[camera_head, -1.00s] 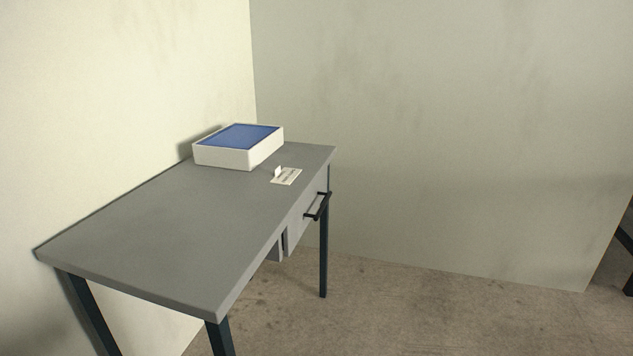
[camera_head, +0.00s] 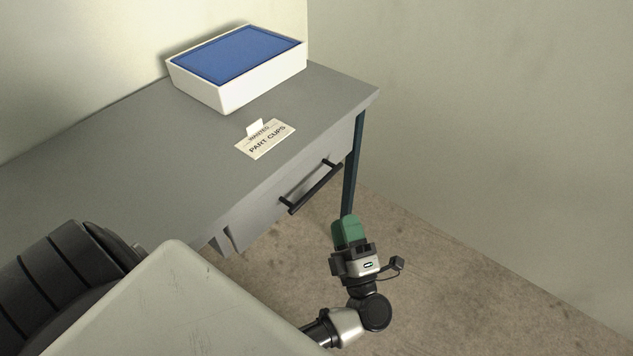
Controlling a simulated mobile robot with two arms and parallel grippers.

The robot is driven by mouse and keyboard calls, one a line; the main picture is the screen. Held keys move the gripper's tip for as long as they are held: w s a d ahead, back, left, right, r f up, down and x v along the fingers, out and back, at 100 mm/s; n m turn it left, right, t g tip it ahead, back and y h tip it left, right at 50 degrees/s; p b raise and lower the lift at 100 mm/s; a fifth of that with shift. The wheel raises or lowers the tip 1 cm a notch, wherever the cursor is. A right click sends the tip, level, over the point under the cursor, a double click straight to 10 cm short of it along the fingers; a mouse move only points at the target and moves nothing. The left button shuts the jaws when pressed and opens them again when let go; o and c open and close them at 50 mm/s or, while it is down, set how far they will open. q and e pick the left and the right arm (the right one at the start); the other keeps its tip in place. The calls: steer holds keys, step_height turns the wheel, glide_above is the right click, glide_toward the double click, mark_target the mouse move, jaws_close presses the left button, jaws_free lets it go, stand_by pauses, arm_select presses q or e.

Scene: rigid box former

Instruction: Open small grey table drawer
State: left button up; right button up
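The small grey table (camera_head: 190,170) stands along the wall. Its grey drawer (camera_head: 262,221) sits under the right end of the tabletop, and the drawer front looks flush, so it appears shut. A black bar handle (camera_head: 313,187) runs across the drawer front.
A white box with a blue top (camera_head: 238,72) stands on the table near the wall. A paper card reading "wanted part cups" (camera_head: 265,142) lies on the tabletop in front of it. A dark table leg (camera_head: 353,165) stands behind my gripper. The floor to the right is clear.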

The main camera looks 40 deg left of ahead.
mark_target(317, 186)
arm_select(q)
steer(key=w+a+g, duration=0.1)
steer(key=a, duration=0.2)
steer(key=w+a+r+n+g+y, duration=0.1)
steer(key=a, duration=0.2)
steer(key=w+a+r+n+g, duration=0.1)
steer(key=a, duration=0.2)
steer(key=shift+w+a+r+g+y, duration=0.2)
steer(key=shift+w+a+g+y, duration=0.1)
steer(key=shift+w+g+y, duration=0.1)
arm_select(e)
steer(key=shift+s+d+f+g+h, duration=0.1)
steer(key=shift+s+d+g+h, duration=0.1)
steer(key=shift+s+g, duration=0.35)
steer(key=shift+s+d+f+g+h, duration=0.1)
steer(key=shift+s+d+g, duration=0.1)
steer(key=shift+s+g, duration=0.3)
steer(key=shift+s, duration=0.1)
arm_select(q)
jaws_close()
